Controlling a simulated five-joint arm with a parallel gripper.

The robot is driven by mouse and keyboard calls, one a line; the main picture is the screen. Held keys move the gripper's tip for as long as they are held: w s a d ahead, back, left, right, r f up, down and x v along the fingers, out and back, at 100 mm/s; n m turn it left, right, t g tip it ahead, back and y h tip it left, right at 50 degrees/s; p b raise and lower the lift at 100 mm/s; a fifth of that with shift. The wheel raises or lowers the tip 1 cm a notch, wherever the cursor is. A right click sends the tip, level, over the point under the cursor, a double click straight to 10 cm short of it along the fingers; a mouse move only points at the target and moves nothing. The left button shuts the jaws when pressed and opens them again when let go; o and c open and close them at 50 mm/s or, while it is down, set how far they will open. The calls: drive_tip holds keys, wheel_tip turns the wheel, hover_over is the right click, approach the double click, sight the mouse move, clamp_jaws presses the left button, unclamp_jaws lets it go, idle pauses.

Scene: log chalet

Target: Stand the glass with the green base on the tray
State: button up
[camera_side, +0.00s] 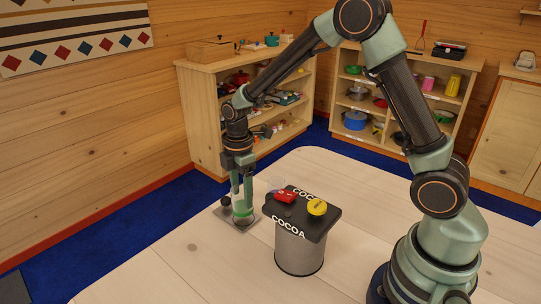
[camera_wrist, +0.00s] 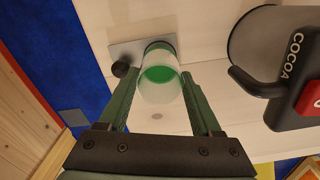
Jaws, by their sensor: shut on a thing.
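The glass with the green base (camera_side: 239,214) is upright between the fingers of my gripper (camera_side: 241,192), which is shut on it. In the wrist view the glass (camera_wrist: 158,92) sits between both fingers, its green base showing through the open top. The tray (camera_side: 226,217) is a small grey square plate on the pale table. In the side view the glass's bottom overlaps the tray; I cannot tell whether it touches. In the wrist view the tray (camera_wrist: 125,49) shows beyond and left of the glass, its right part hidden by it.
A small black round thing (camera_side: 226,201) is at the tray's left edge. A grey cocoa canister (camera_side: 299,258) with a dark lid stands right of the tray, a red block (camera_side: 285,197) and yellow round piece (camera_side: 317,207) on top. A clear rim shows behind it. The table's front left is clear.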

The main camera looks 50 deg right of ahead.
drive_tip(key=shift+f, duration=1.35)
drive_tip(key=shift+f, duration=0.1)
drive_tip(key=o, duration=1.4)
drive_tip(key=shift+o, duration=0.2)
